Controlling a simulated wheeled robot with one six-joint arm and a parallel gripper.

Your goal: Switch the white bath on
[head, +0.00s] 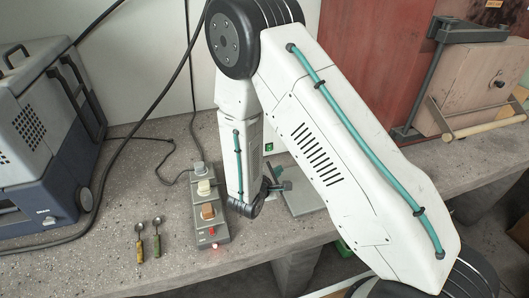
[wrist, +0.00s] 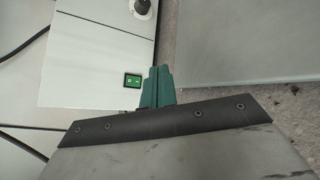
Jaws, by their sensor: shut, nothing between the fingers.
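The white bath (wrist: 85,50) shows in the wrist view as a pale box face with a green rocker switch (wrist: 132,80) and a dark round knob (wrist: 142,7) near its top edge. In the head view most of the bath is hidden behind my arm; its green switch (head: 269,147) shows in a gap. My gripper (wrist: 157,85) has its teal fingers shut with nothing between them. In the wrist view the fingertips appear just right of the switch; I cannot tell whether they touch the bath. In the head view my gripper (head: 277,184) is partly hidden by the wrist.
A grey plate (head: 302,197) lies right of my gripper. A power strip (head: 208,215) with plugs and a red light stands to the left, near two small spoons (head: 148,240). A blue-grey machine (head: 45,130) is far left. A wooden box (head: 480,90) is at right.

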